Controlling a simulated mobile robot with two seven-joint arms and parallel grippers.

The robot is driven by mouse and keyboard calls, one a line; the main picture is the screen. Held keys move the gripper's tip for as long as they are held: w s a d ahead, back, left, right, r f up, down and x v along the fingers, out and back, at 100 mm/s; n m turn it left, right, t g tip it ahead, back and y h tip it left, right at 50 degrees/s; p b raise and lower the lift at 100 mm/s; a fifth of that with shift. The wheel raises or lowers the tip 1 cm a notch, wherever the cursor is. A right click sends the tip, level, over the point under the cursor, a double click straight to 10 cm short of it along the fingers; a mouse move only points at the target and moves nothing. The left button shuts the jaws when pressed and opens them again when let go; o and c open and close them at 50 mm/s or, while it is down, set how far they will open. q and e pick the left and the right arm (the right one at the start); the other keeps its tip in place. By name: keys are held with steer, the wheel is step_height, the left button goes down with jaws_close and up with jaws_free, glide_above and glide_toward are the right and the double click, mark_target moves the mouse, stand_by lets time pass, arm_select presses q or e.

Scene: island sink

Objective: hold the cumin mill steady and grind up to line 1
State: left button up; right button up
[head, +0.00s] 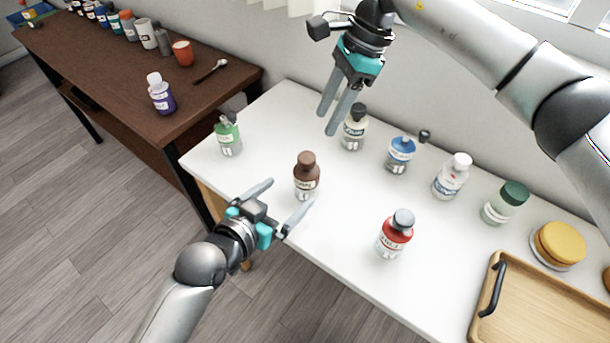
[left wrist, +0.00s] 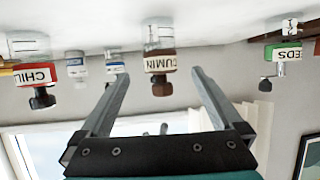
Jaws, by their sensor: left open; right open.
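The cumin mill (head: 307,180), with a brown body and cap and a clear base, stands upright on the white counter (head: 345,215). In the left wrist view, which is upside down, its CUMIN label (left wrist: 160,64) faces the camera. My left gripper (head: 289,194) is open, in front of the mill; in the left wrist view the mill shows between its fingertips (left wrist: 158,78), with nothing held. My right gripper (head: 327,122) is open and empty, above the counter behind the mill, fingers pointing down. The mill's line marks are too small to read.
A red chili mill (head: 395,238) stands right of the cumin mill, a green mill (head: 229,137) to its left. A wooden tray (head: 545,315) is at lower right. A brown side table (head: 120,75) adjoins at left.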

mark_target(312, 173)
arm_select(q)
steer(key=x, duration=1.2)
steer(key=shift+s, duration=0.1)
steer(key=shift+c, duration=0.4)
steer(key=c, duration=1.4)
steer(key=shift+f, duration=0.1)
stand_by(0.4)
